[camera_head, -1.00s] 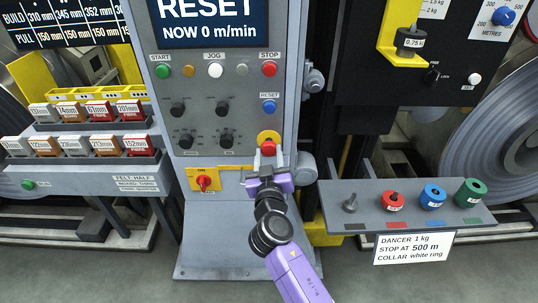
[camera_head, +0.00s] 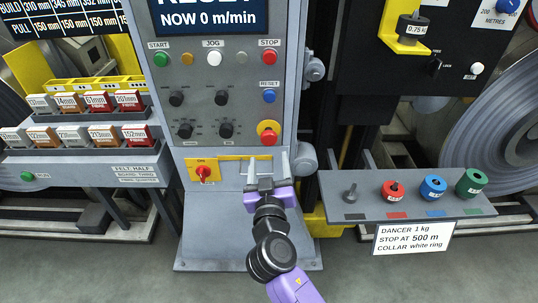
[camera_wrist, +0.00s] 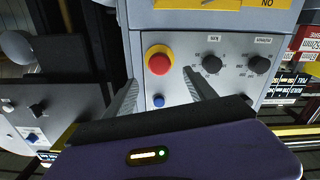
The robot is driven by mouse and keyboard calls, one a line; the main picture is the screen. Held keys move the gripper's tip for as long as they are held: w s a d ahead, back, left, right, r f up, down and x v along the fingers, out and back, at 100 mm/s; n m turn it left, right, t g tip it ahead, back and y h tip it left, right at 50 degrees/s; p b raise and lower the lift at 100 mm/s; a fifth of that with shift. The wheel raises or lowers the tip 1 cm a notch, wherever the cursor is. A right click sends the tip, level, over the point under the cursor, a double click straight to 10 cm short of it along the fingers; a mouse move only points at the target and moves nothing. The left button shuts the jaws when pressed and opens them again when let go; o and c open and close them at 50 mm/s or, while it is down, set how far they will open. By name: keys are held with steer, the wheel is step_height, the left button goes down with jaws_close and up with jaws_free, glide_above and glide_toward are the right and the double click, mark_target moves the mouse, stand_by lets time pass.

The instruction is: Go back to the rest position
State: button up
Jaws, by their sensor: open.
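My gripper (camera_head: 268,164) is open and empty in front of the grey control panel (camera_head: 243,120), below the red emergency-stop button (camera_head: 268,137) on its yellow collar. The button stands clear above the fingertips in the head view. In the wrist view the two fingers (camera_wrist: 160,88) are spread apart, with the red button (camera_wrist: 159,63) and a blue button (camera_wrist: 158,100) showing between and beyond them. Nothing is held.
A red rotary switch (camera_head: 204,172) on a yellow plate is left of my gripper. A grey shelf (camera_head: 335,190) at right holds a peg and red, blue and green weights (camera_head: 433,187). A rack of labelled blocks (camera_head: 100,137) stands at left.

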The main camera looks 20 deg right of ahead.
steer(key=shift+s+a, duration=0.1)
steer(key=shift+s, duration=0.3)
steer(key=s+a+f+n+t+y, duration=0.1)
steer(key=s+a+n+y, duration=0.5)
steer(key=s, duration=0.4)
steer(key=s+d+m+g, duration=0.1)
steer(key=s+d, duration=0.3)
steer(key=s, duration=1.3)
steer(key=s+d+m+g+p, duration=0.1)
steer(key=s+d+m, duration=0.3)
steer(key=s, duration=1.3)
steer(key=shift+s+d+f+g, duration=0.2)
steer(key=shift+d+f+g, duration=0.05)
steer(key=shift+d+g, duration=0.5)
